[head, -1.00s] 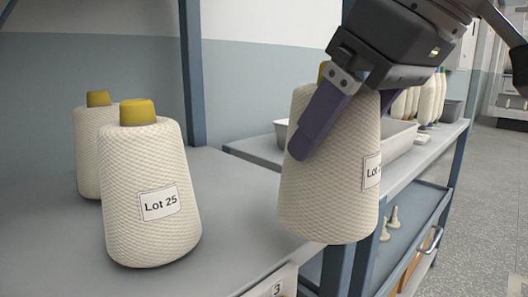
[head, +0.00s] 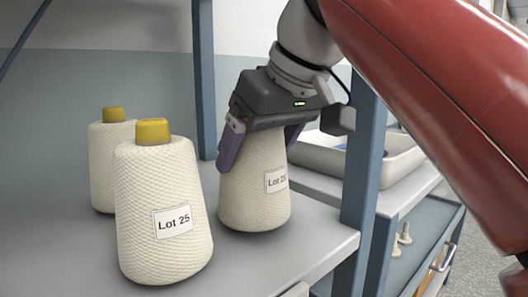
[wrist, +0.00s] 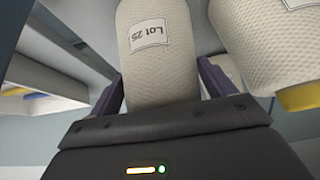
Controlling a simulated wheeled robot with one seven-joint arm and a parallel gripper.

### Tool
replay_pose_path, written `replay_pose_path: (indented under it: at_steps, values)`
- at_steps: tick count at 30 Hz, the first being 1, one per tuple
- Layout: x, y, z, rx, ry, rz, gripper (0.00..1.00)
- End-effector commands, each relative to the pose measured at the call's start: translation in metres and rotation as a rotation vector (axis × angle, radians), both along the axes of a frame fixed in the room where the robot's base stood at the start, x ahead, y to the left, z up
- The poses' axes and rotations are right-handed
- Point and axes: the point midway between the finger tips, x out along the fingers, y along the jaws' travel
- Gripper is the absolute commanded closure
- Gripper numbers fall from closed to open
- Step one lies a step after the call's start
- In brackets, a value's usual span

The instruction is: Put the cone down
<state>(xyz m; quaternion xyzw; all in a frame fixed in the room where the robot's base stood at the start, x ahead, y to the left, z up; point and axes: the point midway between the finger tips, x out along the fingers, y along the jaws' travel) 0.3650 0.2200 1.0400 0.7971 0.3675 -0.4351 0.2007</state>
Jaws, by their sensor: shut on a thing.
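My gripper (head: 262,148) is shut on a cream yarn cone (head: 250,205) with a "Lot 25" label, one finger on each side of its upper part. The cone is upright, and its base appears to be at the surface of the grey shelf (head: 310,262); I cannot tell if it bears its weight there. Its top is hidden by my gripper. In the wrist view the held cone (wrist: 162,75) shows between the two fingers, with its label facing the camera.
Two more cream cones with yellow tops stand to the left: a near one (head: 165,240) labelled "Lot 25" and one behind it (head: 105,170). A blue-grey shelf post (head: 362,170) stands close to the right. Beyond it, a pale tray (head: 385,165) sits on another shelf.

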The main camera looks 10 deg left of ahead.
Motion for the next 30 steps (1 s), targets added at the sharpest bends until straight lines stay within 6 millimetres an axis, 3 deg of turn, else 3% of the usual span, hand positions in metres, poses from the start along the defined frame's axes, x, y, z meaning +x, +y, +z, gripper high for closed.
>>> replay_pose_path:
  at_steps: [13,14,17,27,30]
  values:
    - [0.000,0.000,-0.006,0.001,-0.001,0.000,0.51]
    - [0.000,0.000,-0.006,-0.001,0.001,0.000,0.15]
    - [0.000,0.000,-0.005,-0.001,0.001,0.000,0.02]
    - [0.001,0.000,-0.008,0.001,-0.001,0.000,0.00]
    - [-0.004,-0.006,0.010,0.001,-0.002,-0.001,0.00]
